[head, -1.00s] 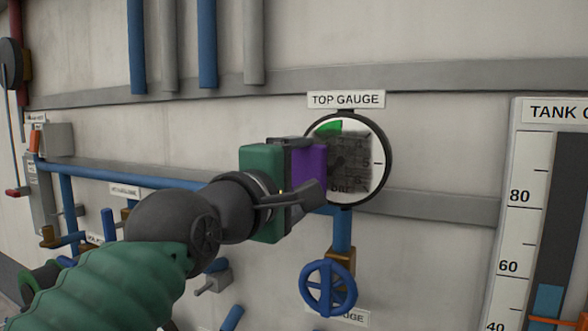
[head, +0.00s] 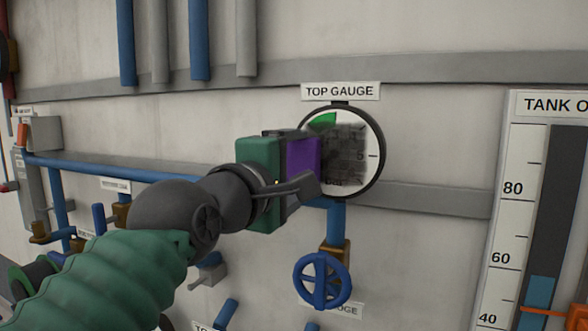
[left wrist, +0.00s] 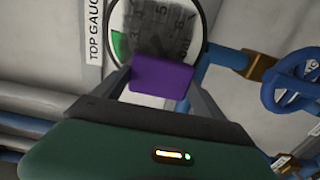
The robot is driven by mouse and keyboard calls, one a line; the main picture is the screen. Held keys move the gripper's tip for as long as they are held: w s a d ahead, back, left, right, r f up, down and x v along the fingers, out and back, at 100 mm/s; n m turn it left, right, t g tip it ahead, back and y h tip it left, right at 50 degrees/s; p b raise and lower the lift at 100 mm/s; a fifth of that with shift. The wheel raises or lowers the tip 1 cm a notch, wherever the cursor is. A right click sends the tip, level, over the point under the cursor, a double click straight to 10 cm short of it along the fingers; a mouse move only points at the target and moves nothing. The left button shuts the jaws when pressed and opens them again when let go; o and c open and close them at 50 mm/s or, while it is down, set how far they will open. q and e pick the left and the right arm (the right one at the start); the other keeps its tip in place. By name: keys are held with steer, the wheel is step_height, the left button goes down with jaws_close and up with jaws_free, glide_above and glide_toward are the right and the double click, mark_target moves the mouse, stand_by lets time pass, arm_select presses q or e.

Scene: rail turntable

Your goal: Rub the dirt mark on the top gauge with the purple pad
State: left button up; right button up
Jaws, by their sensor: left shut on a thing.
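The top gauge (head: 366,140) is a round dial in a dark rim on the wall, under a TOP GAUGE label (head: 340,92). A dark grey dirt mark (head: 346,150) covers the middle of its face; a green sector shows at upper left. My left gripper (head: 304,172) is shut on the purple pad (head: 303,156), at the gauge's left side, overlapping its rim in the head view. In the left wrist view the pad (left wrist: 162,77) sits between the fingers, in front of the gauge (left wrist: 155,30). I cannot tell whether it touches the face. My right gripper is not in view.
A blue handwheel (head: 322,280) and blue pipe are below the gauge. A tank level scale (head: 520,215) stands at the right. A grey rail (head: 435,198) runs along the wall, with blue pipes (head: 120,173) and small valves at the left.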

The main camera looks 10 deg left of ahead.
arm_select(q)
steer(key=shift+w+a, duration=0.15)
steer(key=shift+a, duration=0.2)
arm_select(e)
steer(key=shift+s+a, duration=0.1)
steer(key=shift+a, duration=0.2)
arm_select(q)
steer(key=shift+w, duration=0.15)
